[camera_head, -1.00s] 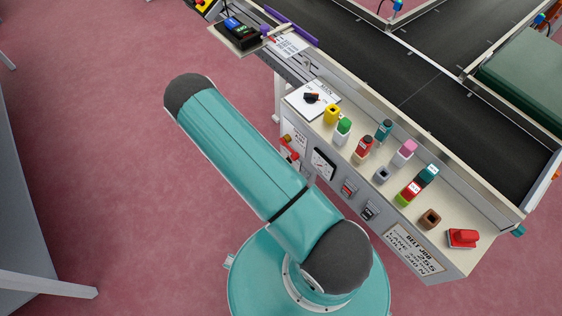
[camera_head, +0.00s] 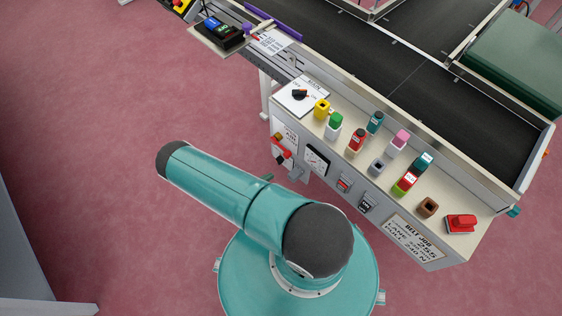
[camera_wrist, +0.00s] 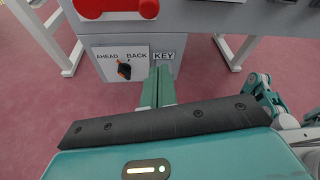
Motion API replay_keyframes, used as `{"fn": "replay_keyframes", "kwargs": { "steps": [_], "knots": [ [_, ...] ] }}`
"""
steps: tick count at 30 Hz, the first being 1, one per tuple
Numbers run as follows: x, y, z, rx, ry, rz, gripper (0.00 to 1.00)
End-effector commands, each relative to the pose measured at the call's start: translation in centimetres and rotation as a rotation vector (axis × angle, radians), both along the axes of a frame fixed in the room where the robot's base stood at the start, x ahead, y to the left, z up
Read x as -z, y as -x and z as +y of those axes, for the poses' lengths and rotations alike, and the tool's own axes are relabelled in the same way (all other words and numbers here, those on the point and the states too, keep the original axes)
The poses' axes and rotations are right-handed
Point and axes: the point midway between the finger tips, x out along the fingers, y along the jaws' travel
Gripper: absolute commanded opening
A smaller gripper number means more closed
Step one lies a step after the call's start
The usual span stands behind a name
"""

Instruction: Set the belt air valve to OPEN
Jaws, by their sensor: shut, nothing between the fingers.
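In the head view, a red-handled fitting (camera_head: 281,152) sits on the left part of the belt console's front face, by a white label plate (camera_head: 287,134). It looks like the air valve, but its lettering and setting are too small to read. In the wrist view, my gripper (camera_wrist: 160,72) has its two green fingers together, with nothing between them. It points toward a grey panel with a black-and-orange knob (camera_wrist: 124,70) under the words AHEAD and BACK, and a KEY label beside it. The fingertips appear just right of the knob.
A red part (camera_wrist: 116,8) hangs at the top of the wrist view. The console top (camera_head: 462,190) carries a rotary knob (camera_head: 300,95), several coloured blocks and a red switch (camera_head: 461,223). Pink floor (camera_head: 110,110) is clear at left.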

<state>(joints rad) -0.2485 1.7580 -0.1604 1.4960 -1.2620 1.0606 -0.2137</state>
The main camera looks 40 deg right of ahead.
Motion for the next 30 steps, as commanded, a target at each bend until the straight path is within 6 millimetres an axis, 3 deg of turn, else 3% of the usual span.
{"fn": "replay_keyframes", "kwargs": {
  "steps": [8,22,30],
  "knots": [
    [0.5,0.0,-1.6,0.000,0.001,-0.002,0.00],
    [3.3,0.3,-9.5,0.000,0.000,-0.001,0.00],
    [-0.1,-0.8,-9.3,-0.002,-0.001,-0.003,0.00]
  ]
}}
